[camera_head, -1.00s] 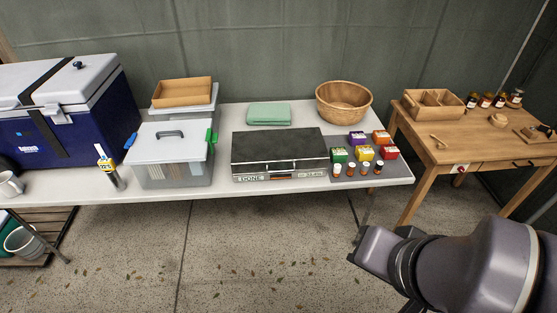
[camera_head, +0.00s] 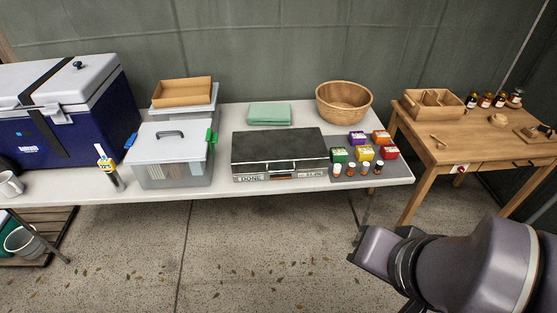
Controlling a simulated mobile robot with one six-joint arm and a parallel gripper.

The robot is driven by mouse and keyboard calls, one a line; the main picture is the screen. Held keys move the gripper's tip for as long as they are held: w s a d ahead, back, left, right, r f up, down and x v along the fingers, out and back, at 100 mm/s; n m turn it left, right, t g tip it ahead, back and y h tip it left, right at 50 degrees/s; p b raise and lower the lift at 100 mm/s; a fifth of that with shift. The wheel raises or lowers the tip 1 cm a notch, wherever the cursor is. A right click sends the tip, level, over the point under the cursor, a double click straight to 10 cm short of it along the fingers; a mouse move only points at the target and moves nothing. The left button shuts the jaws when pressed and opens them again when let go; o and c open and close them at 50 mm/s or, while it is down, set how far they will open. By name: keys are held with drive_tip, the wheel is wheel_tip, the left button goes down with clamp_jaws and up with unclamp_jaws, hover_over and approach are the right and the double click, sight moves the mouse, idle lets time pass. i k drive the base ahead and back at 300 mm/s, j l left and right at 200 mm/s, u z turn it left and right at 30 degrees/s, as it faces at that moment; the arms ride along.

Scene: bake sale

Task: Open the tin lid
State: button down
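A black flat tin (camera_head: 279,154) with a closed lid sits near the front edge of the white table. A silver handle or latch shows on its front, between a "DONE" label and another label too small to read. My arm shows at the lower right, in front of and below the table. The end of my arm is at the picture's lower middle right, well short of the tin and apart from it. My gripper's fingers cannot be made out.
Small colored boxes (camera_head: 365,152) and several bottles stand right of the tin. A clear box with a grey lid (camera_head: 170,141) stands left. A blue cooler (camera_head: 60,130) fills the left end.

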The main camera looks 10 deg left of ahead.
sight(287, 150)
drive_tip(key=i+j+z, duration=0.1)
drive_tip(key=i+j, duration=0.2)
drive_tip(key=i, duration=0.2)
drive_tip(key=i+j, duration=0.4)
drive_tip(key=i+l+z, duration=0.05)
